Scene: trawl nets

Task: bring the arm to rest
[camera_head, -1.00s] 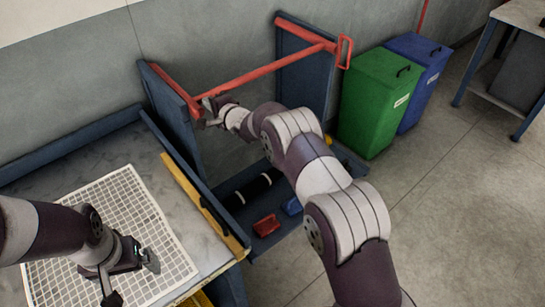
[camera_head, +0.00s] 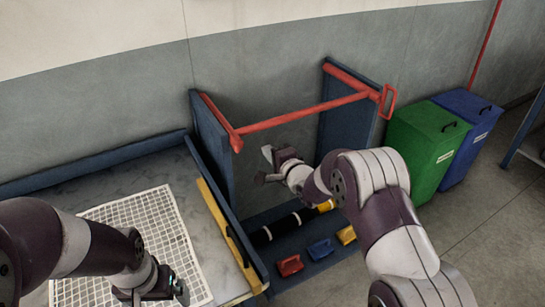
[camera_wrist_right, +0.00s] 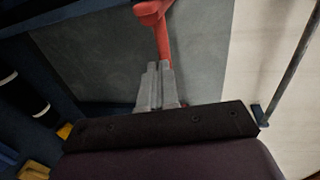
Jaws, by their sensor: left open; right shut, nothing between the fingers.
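My right gripper (camera_head: 268,166) is shut and empty. In the head view it appears below the red crossbar (camera_head: 305,112), between the two blue side panels; its distance from the bar is hard to judge. In the right wrist view the closed grey fingers (camera_wrist_right: 158,85) point toward a red bar (camera_wrist_right: 163,38), with no clear contact. My left gripper (camera_head: 162,290) is open over the front right part of a white mesh net (camera_head: 150,225) on the table.
Under the crossbar lie a black roller (camera_head: 285,226) with white bands, a red piece (camera_head: 290,265), a blue piece (camera_head: 320,249) and a yellow piece (camera_head: 346,235). A green bin (camera_head: 420,148) and a blue bin (camera_head: 470,130) stand at the right. Floor in front of them is clear.

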